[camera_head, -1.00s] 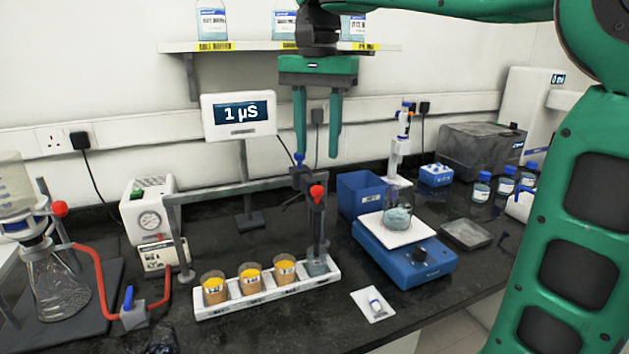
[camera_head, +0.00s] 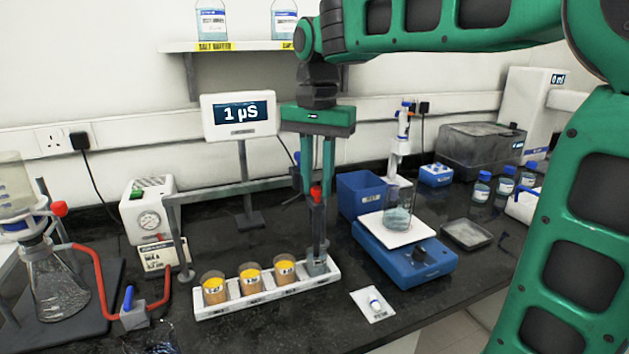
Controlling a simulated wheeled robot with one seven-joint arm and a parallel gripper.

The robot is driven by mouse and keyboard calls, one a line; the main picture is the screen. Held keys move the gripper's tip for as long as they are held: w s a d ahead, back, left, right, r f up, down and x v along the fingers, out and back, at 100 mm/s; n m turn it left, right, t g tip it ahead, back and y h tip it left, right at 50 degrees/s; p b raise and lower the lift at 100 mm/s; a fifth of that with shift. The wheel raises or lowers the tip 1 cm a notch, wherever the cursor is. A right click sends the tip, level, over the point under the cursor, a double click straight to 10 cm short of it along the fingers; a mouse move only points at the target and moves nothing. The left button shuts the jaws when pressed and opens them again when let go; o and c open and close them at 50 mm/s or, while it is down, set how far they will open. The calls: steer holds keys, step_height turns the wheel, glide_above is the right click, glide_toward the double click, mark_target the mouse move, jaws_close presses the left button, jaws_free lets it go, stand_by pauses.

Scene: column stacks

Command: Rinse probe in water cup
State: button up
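The probe (camera_head: 316,193) has a red cap and a dark grey shaft. It stands upright at the right end of the white rack, with its lower end at the small grey cup (camera_head: 318,265); how deep its tip sits is hidden. My gripper (camera_head: 317,190) points straight down over the probe. Its two green fingers lie close on either side of the red cap and look shut on it. Three cups with yellow-orange contents, one of them the middle cup (camera_head: 250,278), stand left of the grey cup. The display (camera_head: 238,115) reads 1 µS.
A grey frame (camera_head: 225,190) spans behind the white rack (camera_head: 265,302). A blue stirrer (camera_head: 405,262) with a beaker (camera_head: 398,216) and a blue bin (camera_head: 360,193) stand to the right. A flask (camera_head: 52,285) with red tubing is at left.

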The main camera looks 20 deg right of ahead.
jaws_close()
steer(key=shift+w+r, duration=0.1)
steer(key=shift+r, duration=3.1)
steer(key=o, duration=0.6)
jaws_free()
step_height(320, 180, up, 11)
steer(key=shift+f, duration=0.15)
